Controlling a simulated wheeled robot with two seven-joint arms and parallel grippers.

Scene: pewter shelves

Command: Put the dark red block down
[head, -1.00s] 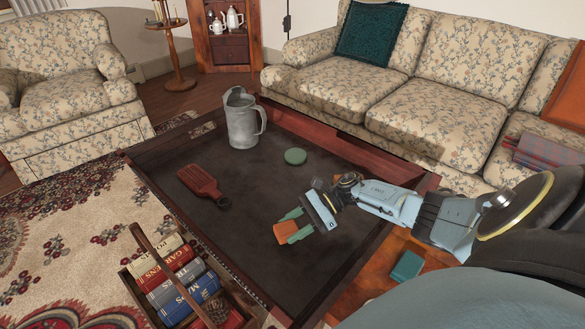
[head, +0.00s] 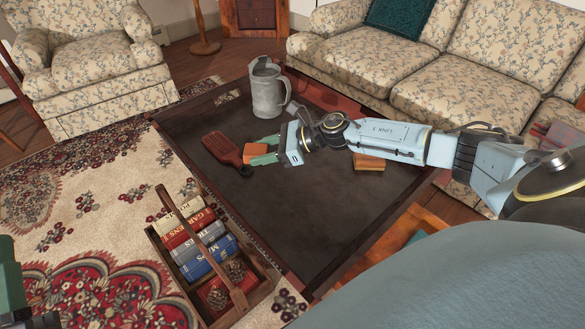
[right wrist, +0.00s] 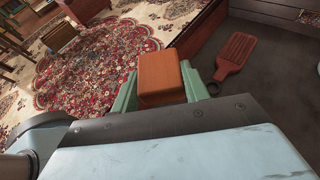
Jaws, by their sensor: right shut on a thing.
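My right gripper (head: 263,151) is shut on the block (head: 254,152), which looks orange-red in the head view. In the right wrist view the block (right wrist: 161,78) sits between the two green fingers. It is over the dark tabletop (head: 300,215), just right of the red-brown slotted paddle (head: 222,148); I cannot tell whether it touches the top. Another orange-brown block (head: 369,163) lies on the table, partly behind my right forearm. Part of my left gripper (head: 12,285) shows at the lower left edge; its jaws cannot be made out.
A grey metal pitcher (head: 266,92) stands at the table's far side. A wooden carrier (head: 262,290) with books is on the rug at the near left. The table's raised rim (head: 222,213) runs along its edges. The table's near middle is clear.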

